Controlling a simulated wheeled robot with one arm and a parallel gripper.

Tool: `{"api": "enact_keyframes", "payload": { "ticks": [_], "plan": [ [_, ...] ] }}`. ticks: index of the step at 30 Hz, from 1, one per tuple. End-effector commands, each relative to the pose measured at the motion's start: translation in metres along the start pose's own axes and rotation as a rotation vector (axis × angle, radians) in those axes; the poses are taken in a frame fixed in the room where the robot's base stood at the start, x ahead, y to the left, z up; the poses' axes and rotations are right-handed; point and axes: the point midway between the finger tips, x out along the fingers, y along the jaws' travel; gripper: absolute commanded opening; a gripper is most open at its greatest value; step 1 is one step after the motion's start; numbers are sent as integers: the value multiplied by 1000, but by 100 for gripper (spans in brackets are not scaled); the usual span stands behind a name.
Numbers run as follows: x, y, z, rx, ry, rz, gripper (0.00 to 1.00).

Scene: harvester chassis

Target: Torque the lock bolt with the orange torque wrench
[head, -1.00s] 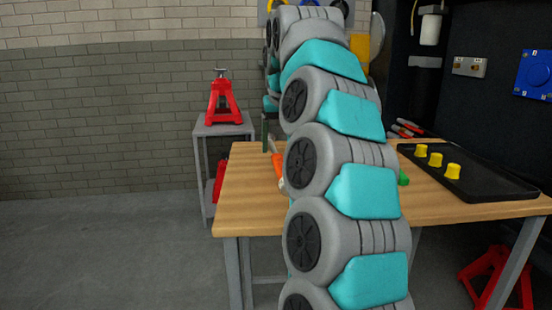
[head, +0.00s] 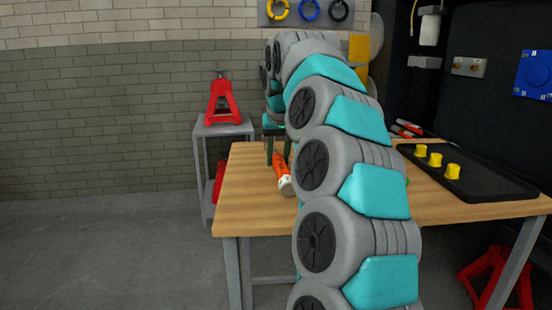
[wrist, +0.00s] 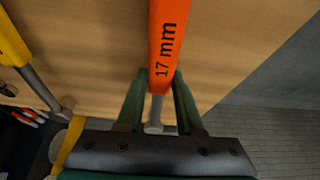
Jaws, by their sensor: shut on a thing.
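The orange torque wrench (head: 281,170) lies on the wooden workbench, its pale end towards me. In the wrist view its orange handle (wrist: 165,45) reads "17 mm", with a grey metal shaft below. My gripper (head: 278,146) is down at the bench with its dark green fingers on either side of the wrench. In the wrist view my gripper (wrist: 160,90) is shut on the wrench where handle and shaft meet. I cannot make out the lock bolt in either view.
The wooden workbench (head: 245,200) has a black tray (head: 490,188) with several yellow pieces at right. A yellow-handled tool (wrist: 12,45) lies beside the wrench in the wrist view. A red jack stand (head: 222,103) stands on a small grey table at left. My arm hides the bench's middle.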

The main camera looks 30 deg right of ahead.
Motion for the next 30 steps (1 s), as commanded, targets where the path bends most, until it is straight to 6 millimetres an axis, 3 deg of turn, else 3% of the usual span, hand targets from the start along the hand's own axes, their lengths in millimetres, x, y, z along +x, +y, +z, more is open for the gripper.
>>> {"api": "enact_keyframes", "payload": {
  "ticks": [1,8,30],
  "plan": [
    [0,0,0,0,0,0,25],
    [0,0,0,-1,-1,0,0],
    [0,0,0,-1,-1,-1,0]
  ]
}}
